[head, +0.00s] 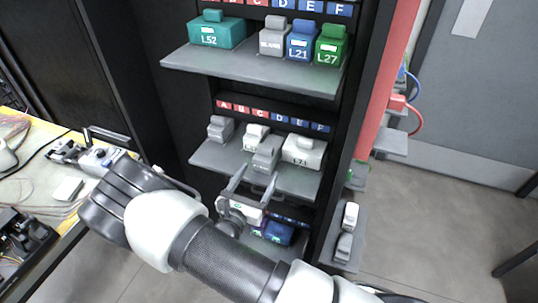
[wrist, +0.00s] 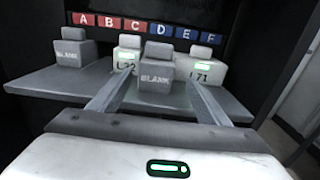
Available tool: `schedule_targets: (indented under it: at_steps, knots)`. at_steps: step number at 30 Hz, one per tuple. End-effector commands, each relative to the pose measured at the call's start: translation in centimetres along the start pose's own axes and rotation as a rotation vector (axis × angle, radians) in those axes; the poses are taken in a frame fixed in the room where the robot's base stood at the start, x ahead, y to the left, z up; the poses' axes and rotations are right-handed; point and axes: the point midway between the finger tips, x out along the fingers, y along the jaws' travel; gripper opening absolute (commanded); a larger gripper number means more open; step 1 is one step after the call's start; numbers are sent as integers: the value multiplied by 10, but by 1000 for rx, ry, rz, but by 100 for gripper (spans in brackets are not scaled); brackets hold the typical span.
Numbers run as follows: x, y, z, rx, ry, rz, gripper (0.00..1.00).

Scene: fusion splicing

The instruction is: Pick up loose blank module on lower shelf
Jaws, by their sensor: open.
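A grey blank module (head: 266,153) stands near the front edge of the lower shelf (head: 215,155), forward of the other modules. It also shows in the wrist view (wrist: 155,80), upright with its "BLANK" label facing me. My gripper (head: 257,174) is open and empty, its fingers reaching toward this module from the front. In the wrist view one finger lies to each side of it (wrist: 157,90), with gaps showing. How deep the tips reach past its front face I cannot tell. A second grey blank (wrist: 71,52) stands at the left, under A.
White modules L22 (wrist: 127,62) and L71 (wrist: 202,68) stand behind the front blank on either side. The upper shelf (head: 260,72) holds teal, grey, blue and green modules above. A blue module (head: 279,232) sits below. A cluttered workbench (head: 40,190) is at left.

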Motion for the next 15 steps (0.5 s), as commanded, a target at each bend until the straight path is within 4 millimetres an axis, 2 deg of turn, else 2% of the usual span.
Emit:
schedule_targets:
  at_steps: [3,11,15]
  knots:
    - [20,0,-1,0,-1,-2,70]
    - [36,1,0,0,0,0,70]
    - [51,4,2,1,-1,-3,70]
